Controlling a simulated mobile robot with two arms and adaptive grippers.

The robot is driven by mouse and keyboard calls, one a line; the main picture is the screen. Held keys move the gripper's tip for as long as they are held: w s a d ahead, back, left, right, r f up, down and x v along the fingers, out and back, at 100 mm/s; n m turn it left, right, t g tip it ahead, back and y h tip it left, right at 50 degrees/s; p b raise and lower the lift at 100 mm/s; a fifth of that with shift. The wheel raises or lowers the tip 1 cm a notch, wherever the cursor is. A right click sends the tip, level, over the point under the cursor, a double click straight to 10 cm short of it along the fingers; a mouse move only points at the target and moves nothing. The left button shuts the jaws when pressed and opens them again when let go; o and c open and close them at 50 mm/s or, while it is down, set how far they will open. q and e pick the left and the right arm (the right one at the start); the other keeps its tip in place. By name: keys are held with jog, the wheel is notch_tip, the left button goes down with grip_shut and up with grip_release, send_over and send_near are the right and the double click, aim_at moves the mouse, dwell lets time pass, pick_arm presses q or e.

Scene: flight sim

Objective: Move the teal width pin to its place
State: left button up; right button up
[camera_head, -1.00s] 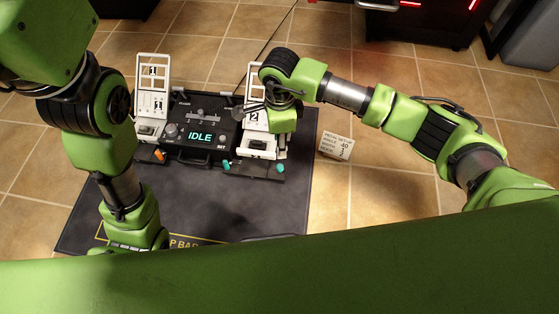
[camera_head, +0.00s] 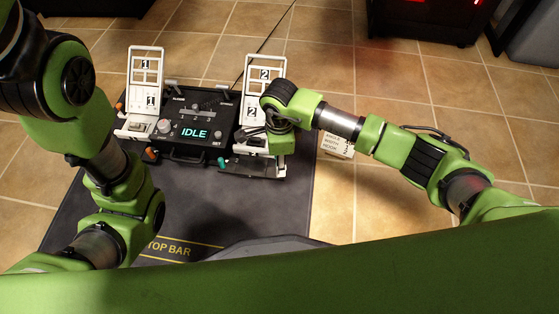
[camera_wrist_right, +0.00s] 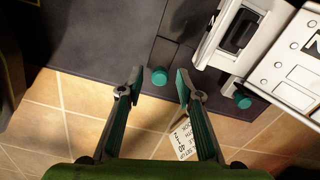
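In the right wrist view, a round teal pin (camera_wrist_right: 159,75) stands on the dark base strip, between the fingertips of my right gripper (camera_wrist_right: 157,88). The gripper is open, with a gap on both sides of the pin. A second teal piece (camera_wrist_right: 243,102) sits at the edge of the white stand, right of the fingers. In the head view, a teal piece (camera_head: 222,161) shows at the left front of the number 2 stand (camera_head: 265,76). My right wrist hides the gripper and nearby pin there. My left gripper is not in view.
The black console (camera_head: 196,155) reads IDLE. The number 1 stand (camera_head: 145,72), with an orange piece (camera_head: 150,155) at its front, is on its left. The dark mat (camera_head: 240,215) is clear in front.

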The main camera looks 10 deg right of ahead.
grip_shut()
jog(key=shift+f+b, duration=0.55)
jog(key=shift+f, duration=0.85)
jog(key=shift+c, duration=1.1)
grip_release()
jog(key=shift+o, duration=1.1)
jog(key=shift+f, duration=0.1)
